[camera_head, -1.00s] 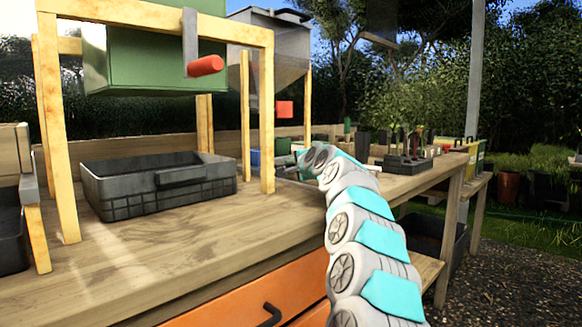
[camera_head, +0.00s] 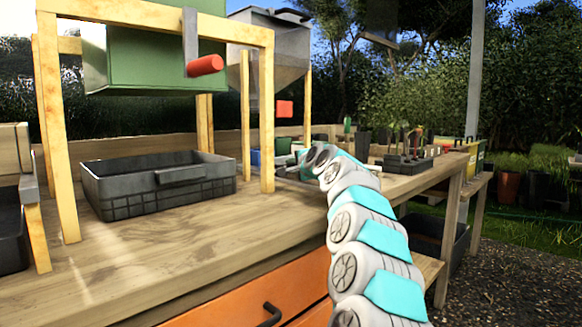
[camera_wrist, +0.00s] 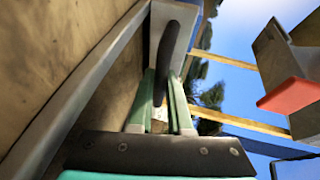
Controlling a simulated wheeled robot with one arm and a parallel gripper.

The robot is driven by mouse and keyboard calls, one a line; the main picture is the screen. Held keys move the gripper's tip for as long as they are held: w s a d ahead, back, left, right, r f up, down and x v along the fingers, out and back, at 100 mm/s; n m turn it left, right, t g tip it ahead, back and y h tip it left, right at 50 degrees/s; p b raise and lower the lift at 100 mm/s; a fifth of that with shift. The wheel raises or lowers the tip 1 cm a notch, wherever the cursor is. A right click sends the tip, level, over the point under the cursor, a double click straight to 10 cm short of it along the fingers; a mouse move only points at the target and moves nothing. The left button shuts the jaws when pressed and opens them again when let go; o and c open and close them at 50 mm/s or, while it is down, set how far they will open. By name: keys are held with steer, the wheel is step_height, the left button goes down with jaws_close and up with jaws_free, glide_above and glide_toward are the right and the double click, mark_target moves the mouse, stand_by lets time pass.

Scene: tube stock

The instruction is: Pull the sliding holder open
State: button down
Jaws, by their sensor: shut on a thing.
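In the wrist view my gripper (camera_wrist: 165,82) has its two green fingers on either side of a dark, curved handle (camera_wrist: 168,50) and is shut on it. The handle stands at a pale grey front face (camera_wrist: 187,22), which seems to be the sliding holder; how far it is open cannot be told. In the head view my arm reaches away along the bench to the area beside the grey hopper, and its bends hide the fingers and most of the holder.
A grey rail (camera_wrist: 85,90) runs beside the gripper, and a red-ended lever (camera_wrist: 290,95) hangs to the right. In the head view, a black crate (camera_head: 160,185) stands under a green hopper (camera_head: 150,60). A grey hopper (camera_head: 268,50) and a pot tray (camera_head: 405,160) are farther back.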

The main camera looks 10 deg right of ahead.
steer(key=s+d+b, duration=0.1)
steer(key=s+d, duration=0.3)
steer(key=s, duration=0.2)
steer(key=s+d+b, duration=0.1)
steer(key=s+d, duration=0.4)
steer(key=s, duration=0.2)
steer(key=s+d+b, duration=0.1)
steer(key=s+d, duration=0.4)
steer(key=s, duration=0.1)
steer(key=shift+s+d, duration=0.15)
steer(key=shift+s, duration=0.05)
steer(key=c, duration=1.1)
jaws_free()
steer(key=shift+v, duration=3.85)
